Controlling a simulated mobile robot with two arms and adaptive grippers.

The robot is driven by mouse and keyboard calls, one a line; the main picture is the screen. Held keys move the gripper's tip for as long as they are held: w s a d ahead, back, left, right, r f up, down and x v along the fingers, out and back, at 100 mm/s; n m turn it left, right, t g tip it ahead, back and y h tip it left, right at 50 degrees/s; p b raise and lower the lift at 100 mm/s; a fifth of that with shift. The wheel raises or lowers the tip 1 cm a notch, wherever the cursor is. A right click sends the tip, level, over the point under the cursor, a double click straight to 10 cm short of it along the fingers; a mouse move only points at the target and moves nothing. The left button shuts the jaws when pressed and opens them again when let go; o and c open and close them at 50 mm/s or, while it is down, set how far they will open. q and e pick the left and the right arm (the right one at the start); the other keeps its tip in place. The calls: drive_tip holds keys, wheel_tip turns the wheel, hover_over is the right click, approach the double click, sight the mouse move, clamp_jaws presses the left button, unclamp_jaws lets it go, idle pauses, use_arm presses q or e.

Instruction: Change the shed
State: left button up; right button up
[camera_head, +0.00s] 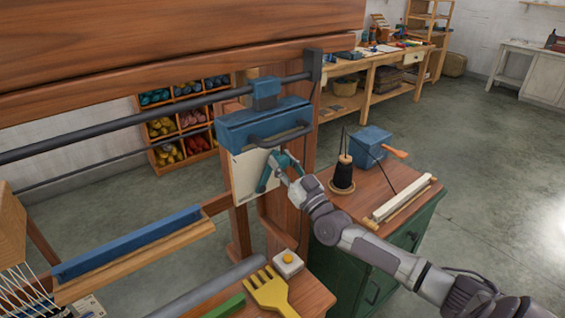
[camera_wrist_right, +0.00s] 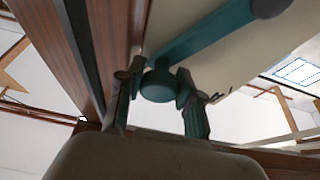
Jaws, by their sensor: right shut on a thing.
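The loom's blue head box (camera_head: 262,124) has a grey bar handle (camera_head: 280,135) on its front and a pale panel (camera_head: 244,176) beneath it. A teal lever (camera_wrist_right: 212,36) with a round knob (camera_wrist_right: 160,85) crosses the pale panel in the right wrist view. My right gripper (camera_head: 275,168) is in front of that panel, below the blue box. Its two fingers close on either side of the knob in the wrist view. In the head view the gripper partly hides the lever. My left gripper is out of view.
A green cabinet (camera_head: 345,262) at right carries a black yarn spool (camera_head: 342,177), a blue box (camera_head: 370,146) and a white bar (camera_head: 402,199). A yellow fork-like comb (camera_head: 269,291) and a small button box (camera_head: 288,262) are at the front. Skein shelves (camera_head: 181,123) stand behind.

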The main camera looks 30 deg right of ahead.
clamp_jaws()
drive_tip(key=shift+s+a+r+n+y+p, duration=0.1)
drive_tip(key=shift+a+r+n+y+p, duration=0.15)
drive_tip(key=shift+a+n+y+p, duration=0.4)
drive_tip(key=shift+a+r+n+y+p, duration=0.15)
drive_tip(key=shift+r+n+y, duration=0.15)
drive_tip(key=shift+n, duration=0.65)
drive_tip(key=a+n+y, duration=0.1)
drive_tip(key=n, duration=0.1)
drive_tip(key=a+n+g+y+p, duration=0.1)
drive_tip(key=a+n, duration=0.1)
drive_tip(key=n, duration=0.1)
drive_tip(key=shift+s+r+p, duration=0.1)
drive_tip(key=shift+r+p, duration=0.1)
drive_tip(key=shift+p, duration=0.1)
drive_tip(key=a+n+g+y, duration=0.1)
drive_tip(key=n, duration=0.1)
drive_tip(key=a+n+y+p, duration=0.1)
drive_tip(key=n, duration=0.1)
drive_tip(key=shift+s+a+f+n+g, duration=0.1)
drive_tip(key=shift+a+f+n+g, duration=0.1)
drive_tip(key=shift+a+n+g, duration=0.15)
drive_tip(key=shift+s+a+f+n+g+y, duration=0.1)
drive_tip(key=shift+a+f+n+g+y, duration=0.15)
drive_tip(key=shift+a+n+g, duration=0.45)
drive_tip(key=shift+a+f+n+g+y, duration=0.1)
drive_tip(key=shift+a+f+n, duration=0.25)
drive_tip(key=shift+n, duration=0.7)
drive_tip(key=shift+a, duration=0.15)
